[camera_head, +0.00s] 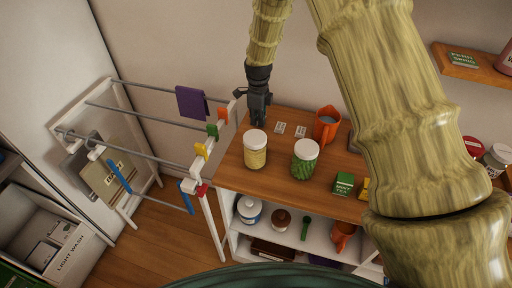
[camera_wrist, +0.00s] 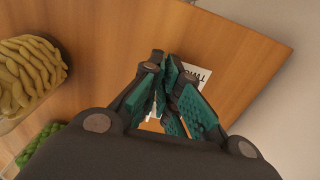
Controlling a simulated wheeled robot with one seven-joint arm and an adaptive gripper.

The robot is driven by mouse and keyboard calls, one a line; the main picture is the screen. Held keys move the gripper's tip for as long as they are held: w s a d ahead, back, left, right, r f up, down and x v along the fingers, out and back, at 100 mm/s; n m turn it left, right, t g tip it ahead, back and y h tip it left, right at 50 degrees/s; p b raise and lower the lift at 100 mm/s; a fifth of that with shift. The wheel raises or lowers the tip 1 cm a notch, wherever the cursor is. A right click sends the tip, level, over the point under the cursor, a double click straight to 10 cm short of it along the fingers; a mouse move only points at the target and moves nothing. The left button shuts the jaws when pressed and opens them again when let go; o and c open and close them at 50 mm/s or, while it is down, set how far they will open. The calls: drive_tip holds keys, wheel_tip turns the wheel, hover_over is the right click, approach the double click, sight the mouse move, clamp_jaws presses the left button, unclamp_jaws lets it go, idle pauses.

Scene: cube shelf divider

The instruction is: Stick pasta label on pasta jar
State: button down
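The pasta jar (camera_head: 255,151), a white-lidded clear jar of tan pasta, stands upright near the front left of the shelf top. In the wrist view its twisted pasta (camera_wrist: 28,65) shows at the left. My gripper (camera_head: 258,122) is low behind this jar. In the wrist view its teal-padded fingers (camera_wrist: 164,62) are drawn close together on a white label (camera_wrist: 203,75). Lettering like "TWI" shows; the rest is hidden behind the fingers. Two other white labels, a left one (camera_head: 280,128) and a right one (camera_head: 300,131), lie on the wood. I see no label on the pasta jar.
A green-filled jar (camera_head: 305,161) stands right of the pasta jar. An orange pitcher (camera_head: 325,128) is behind it, and a green mint tea box (camera_head: 343,184) is to the right. A drying rack (camera_head: 150,145) stands left of the shelf. My arm hides part of the right side.

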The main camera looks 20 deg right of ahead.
drive_tip(key=shift+s+a+r+p, duration=0.1)
drive_tip(key=shift+s+r+p, duration=0.1)
drive_tip(key=shift+r+p, duration=0.4)
idle(0.5)
drive_tip(key=shift+r, duration=0.15)
wheel_tip(320, 180, up, 5)
drive_tip(key=p, duration=0.3)
idle(0.5)
idle(0.5)
